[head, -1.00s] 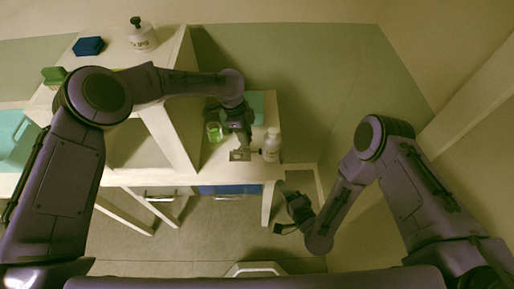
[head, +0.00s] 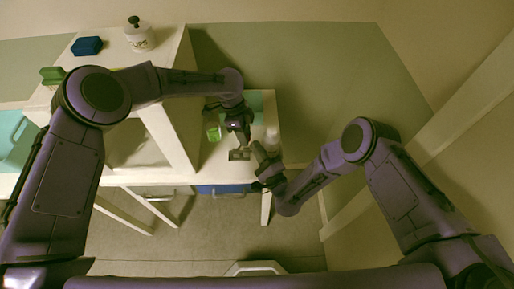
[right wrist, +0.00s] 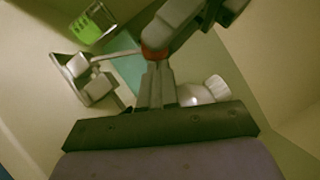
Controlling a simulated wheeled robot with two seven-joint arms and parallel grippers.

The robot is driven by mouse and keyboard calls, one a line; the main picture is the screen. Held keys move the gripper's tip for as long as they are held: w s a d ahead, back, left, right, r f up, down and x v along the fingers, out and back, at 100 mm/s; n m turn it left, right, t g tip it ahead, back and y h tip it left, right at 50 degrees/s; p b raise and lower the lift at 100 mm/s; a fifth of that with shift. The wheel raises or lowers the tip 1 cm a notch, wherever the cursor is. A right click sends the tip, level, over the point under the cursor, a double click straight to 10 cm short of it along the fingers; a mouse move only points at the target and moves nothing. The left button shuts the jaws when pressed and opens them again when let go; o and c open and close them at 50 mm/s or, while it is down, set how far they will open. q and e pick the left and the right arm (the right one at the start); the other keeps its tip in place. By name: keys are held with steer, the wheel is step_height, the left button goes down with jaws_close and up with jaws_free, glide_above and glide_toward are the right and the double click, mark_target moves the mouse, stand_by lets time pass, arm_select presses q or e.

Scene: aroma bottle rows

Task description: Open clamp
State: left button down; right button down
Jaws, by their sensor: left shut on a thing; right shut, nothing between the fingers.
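The grey metal piece that looks like the clamp (head: 240,154) is held over the right end of the white table. In the right wrist view its square grey frame (right wrist: 97,86) surrounds a pale block, and a thin rod runs from it toward my grippers. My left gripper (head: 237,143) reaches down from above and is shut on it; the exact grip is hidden. My right gripper (head: 257,146) is shut and empty, close to the right side of the clamp. In the right wrist view its fingertips are by a reddish-orange part (right wrist: 153,54); I cannot tell whether they touch.
A green beaker (head: 213,132) stands left of the clamp. A white bottle (head: 272,137) stands close behind my right gripper. Another white bottle with a dark cap (head: 139,38) and a blue block (head: 87,46) are on the higher shelf.

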arm_select(q)
steer(key=shift+s+f, duration=0.15)
steer(key=shift+f, duration=0.05)
arm_select(e)
steer(key=shift+w+a, duration=0.1)
